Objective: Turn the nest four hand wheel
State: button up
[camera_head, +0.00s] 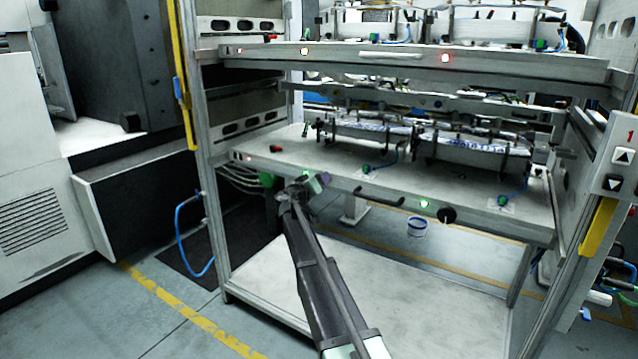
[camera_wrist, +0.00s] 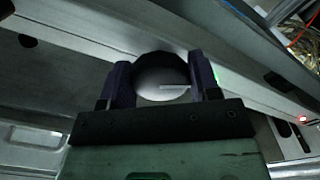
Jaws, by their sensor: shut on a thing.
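My gripper (camera_head: 308,186) is at the front edge of the rack's lower shelf (camera_head: 335,178), toward its left part. In the wrist view my gripper (camera_wrist: 160,72) is shut on a round hand wheel (camera_wrist: 163,80), with one finger on each side of it. The wheel has a dark rim and a pale grey face with a light bar across it. In the head view my gripper hides this wheel. Another black hand wheel (camera_head: 446,215) sits on the same edge farther right. No nest number is readable on either wheel.
A dark handle (camera_head: 380,198) and a green light (camera_head: 424,204) are on the lower shelf edge. The upper shelf (camera_head: 400,62) overhangs above. A rack post (camera_head: 205,150) stands left, and a blue hose (camera_head: 180,235) hangs beside it.

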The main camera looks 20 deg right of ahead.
jog(key=o, duration=0.9)
jog(key=v, duration=1)
jog(key=shift+s+a, duration=0.2)
jog(key=shift+a, duration=0.15)
